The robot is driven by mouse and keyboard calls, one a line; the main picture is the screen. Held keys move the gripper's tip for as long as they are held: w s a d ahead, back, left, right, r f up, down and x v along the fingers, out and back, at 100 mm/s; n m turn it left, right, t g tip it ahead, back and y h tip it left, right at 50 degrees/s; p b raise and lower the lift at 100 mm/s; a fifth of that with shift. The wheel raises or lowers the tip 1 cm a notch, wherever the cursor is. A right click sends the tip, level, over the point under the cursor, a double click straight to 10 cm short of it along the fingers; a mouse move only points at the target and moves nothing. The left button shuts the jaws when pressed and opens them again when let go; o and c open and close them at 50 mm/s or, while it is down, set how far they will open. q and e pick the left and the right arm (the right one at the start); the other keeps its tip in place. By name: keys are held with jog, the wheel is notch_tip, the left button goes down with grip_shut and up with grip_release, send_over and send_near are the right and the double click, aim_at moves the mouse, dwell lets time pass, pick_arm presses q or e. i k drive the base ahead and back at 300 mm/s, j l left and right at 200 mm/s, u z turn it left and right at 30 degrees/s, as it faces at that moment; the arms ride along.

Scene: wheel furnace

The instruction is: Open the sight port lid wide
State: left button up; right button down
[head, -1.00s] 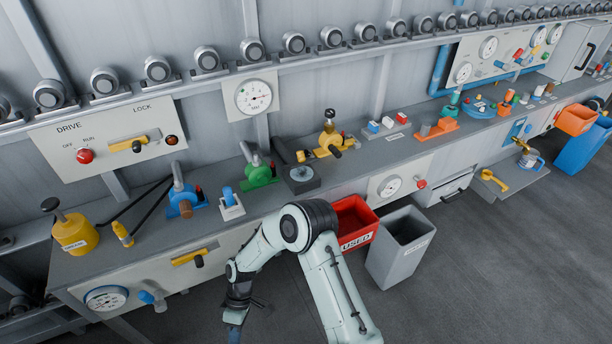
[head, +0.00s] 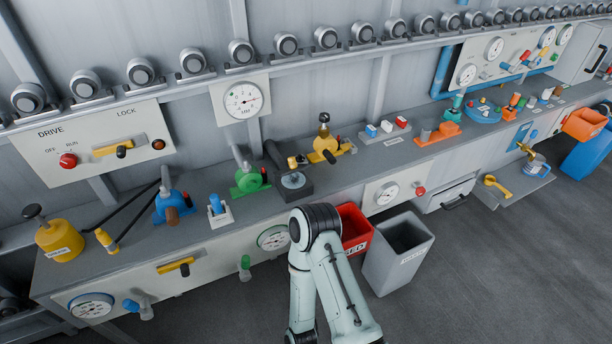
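A dark block (head: 291,192) with a pale round disc (head: 293,180) on its top stands on the bench near the middle of the head view. A dark flap-like part (head: 272,157) rises behind its left side; this looks like the sight port and its lid, but I cannot be sure. How far the flap is tilted is hard to tell. One of my arms shows at the bottom middle, its bent elbow in front of and below the block. Neither gripper is in view. Nothing visible touches the block.
A green fitting (head: 250,178) stands left of the block and a yellow valve (head: 326,147) right of it. A red bin (head: 355,233) and a grey bin (head: 397,257) stand before the bench, close to my elbow. Open floor (head: 490,280) lies to the right.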

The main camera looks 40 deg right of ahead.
aim_at(293, 167)
jog(key=i+l, duration=0.1)
jog(key=l, duration=1.9)
jog(key=i, duration=0.05)
